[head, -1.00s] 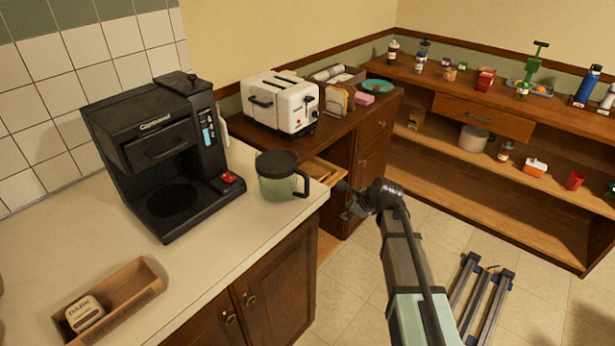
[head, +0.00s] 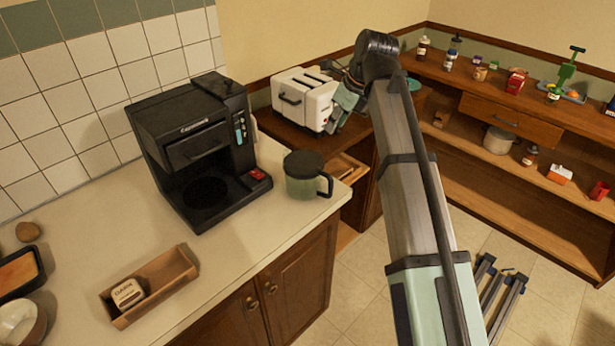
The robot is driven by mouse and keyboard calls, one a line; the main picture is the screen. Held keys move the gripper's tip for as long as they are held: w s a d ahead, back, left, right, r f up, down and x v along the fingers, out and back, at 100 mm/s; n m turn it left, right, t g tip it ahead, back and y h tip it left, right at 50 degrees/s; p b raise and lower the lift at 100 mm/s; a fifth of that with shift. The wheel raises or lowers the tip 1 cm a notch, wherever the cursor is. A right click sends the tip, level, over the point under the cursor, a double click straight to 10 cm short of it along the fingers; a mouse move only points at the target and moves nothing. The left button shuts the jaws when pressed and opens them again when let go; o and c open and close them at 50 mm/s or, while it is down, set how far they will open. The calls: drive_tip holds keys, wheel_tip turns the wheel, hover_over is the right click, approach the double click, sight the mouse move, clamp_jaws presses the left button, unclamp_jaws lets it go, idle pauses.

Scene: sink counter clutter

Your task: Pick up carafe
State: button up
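The carafe (head: 302,184) is green-tinted glass with a black lid and a black handle on its right side. It stands upright on the light counter near its right end, just right of the coffee maker (head: 196,150). My gripper (head: 340,80) is raised beyond and to the right of the carafe, in front of the white toaster (head: 302,98), and apart from the carafe. My arm hides part of the gripper, and the fingers are too small and dark to tell open from shut.
A wooden box (head: 177,277) with a small package in it lies at the counter's front. A bowl (head: 20,322) and a dark tray (head: 17,272) sit at the left edge. A drawer (head: 347,168) stands open behind the carafe. Shelves with items line the right wall.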

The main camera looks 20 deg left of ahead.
sight(316, 158)
drive_tip(key=p+x, duration=0.4)
drive_tip(key=x, duration=1.2)
drive_tip(key=shift+w+a+f, duration=0.1)
drive_tip(key=shift+f, duration=0.2)
clamp_jaws()
